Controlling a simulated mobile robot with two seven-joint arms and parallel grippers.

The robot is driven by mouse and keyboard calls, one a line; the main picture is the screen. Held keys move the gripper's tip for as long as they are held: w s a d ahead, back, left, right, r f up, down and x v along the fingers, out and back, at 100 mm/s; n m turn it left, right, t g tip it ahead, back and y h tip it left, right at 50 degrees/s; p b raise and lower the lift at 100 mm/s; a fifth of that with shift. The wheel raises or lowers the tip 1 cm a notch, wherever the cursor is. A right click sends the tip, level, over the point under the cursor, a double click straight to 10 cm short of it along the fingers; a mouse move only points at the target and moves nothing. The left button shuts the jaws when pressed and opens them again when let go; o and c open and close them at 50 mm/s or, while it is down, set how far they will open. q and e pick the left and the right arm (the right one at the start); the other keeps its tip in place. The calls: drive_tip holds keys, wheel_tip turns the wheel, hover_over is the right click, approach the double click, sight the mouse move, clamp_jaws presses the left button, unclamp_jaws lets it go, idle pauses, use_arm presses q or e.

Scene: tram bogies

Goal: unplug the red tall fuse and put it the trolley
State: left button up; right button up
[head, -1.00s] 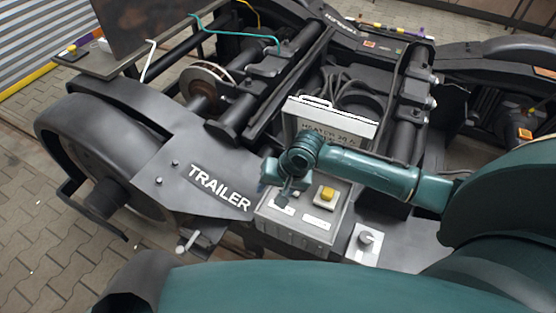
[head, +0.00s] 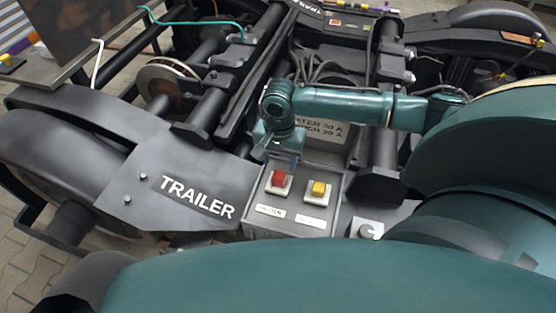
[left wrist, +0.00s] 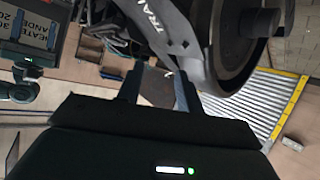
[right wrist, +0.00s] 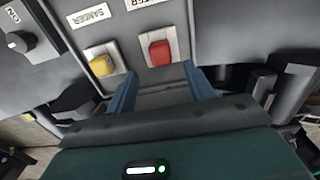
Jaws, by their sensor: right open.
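The red fuse (head: 279,179) sits in a white square socket on the grey fuse box (head: 308,223), left of the yellow fuse (head: 318,189). In the right wrist view the red fuse (right wrist: 160,52) shows just beyond the fingertips, between their lines. My right gripper (head: 283,156) is open and empty on the far side of the red fuse, apart from it. My left gripper (left wrist: 158,75) is open and empty in its wrist view and out of the head view. I cannot identify the trolley for sure; a grey flat top (head: 38,78) shows at upper left.
A rotary switch (head: 367,229) stands right of the fuse box. A sign board (head: 323,129) is behind it, partly covered by my right arm. The black TRAILER wheel cover (head: 160,170) lies to the left. A white hooked rod (head: 97,63) stands near the flat top.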

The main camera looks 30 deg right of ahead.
wheel_tip(320, 180, down, 4)
drive_tip(key=b, duration=0.4)
drive_tip(key=shift+f, duration=0.15)
wheel_tip(320, 180, down, 2)
drive_tip(key=shift+p, duration=0.35)
use_arm(q)
drive_tip(key=shift+s+a+r+t, duration=0.2)
drive_tip(key=shift+a+r+t, duration=0.1)
drive_tip(key=shift+a+t, duration=0.15)
drive_tip(key=shift+s+a+r+t, duration=0.2)
drive_tip(key=shift+a+r+t, duration=0.05)
drive_tip(key=shift+a+t, duration=0.2)
use_arm(e)
drive_tip(key=shift+f, duration=0.55)
use_arm(q)
drive_tip(key=shift+r, duration=0.1)
drive_tip(key=shift+d+r+p, duration=0.1)
drive_tip(key=shift+r+p, duration=0.55)
drive_tip(key=shift+p, duration=0.05)
drive_tip(key=shift+r+p, duration=0.3)
use_arm(e)
drive_tip(key=shift+r, duration=0.1)
use_arm(q)
drive_tip(key=shift+r+p, duration=0.35)
